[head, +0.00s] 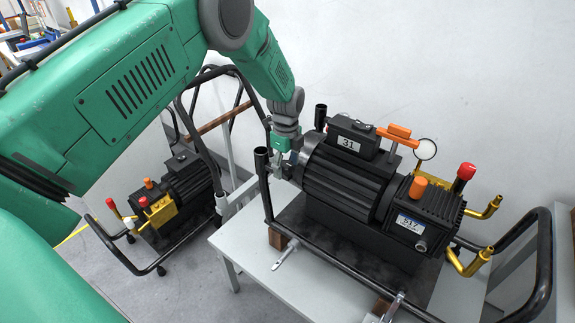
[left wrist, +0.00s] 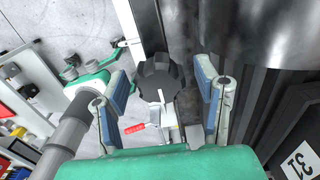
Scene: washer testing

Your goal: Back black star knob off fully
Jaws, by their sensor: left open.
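The black star knob (left wrist: 160,77) shows in the left wrist view as a dark lobed disc. It lies between the two blue-padded fingers of my left gripper (left wrist: 162,80), with gaps seen on both sides. The gripper is open and holds nothing. In the head view my left gripper (head: 284,163) is at the left end of the black pump motor (head: 345,185), near the upright black post of its frame. The knob cannot be made out there, behind the gripper. My right gripper is in neither view.
The motor stands on a light grey table (head: 262,275) inside a black tube frame (head: 335,268). A second pump (head: 185,190) stands at the left on the floor. A white wall is close behind.

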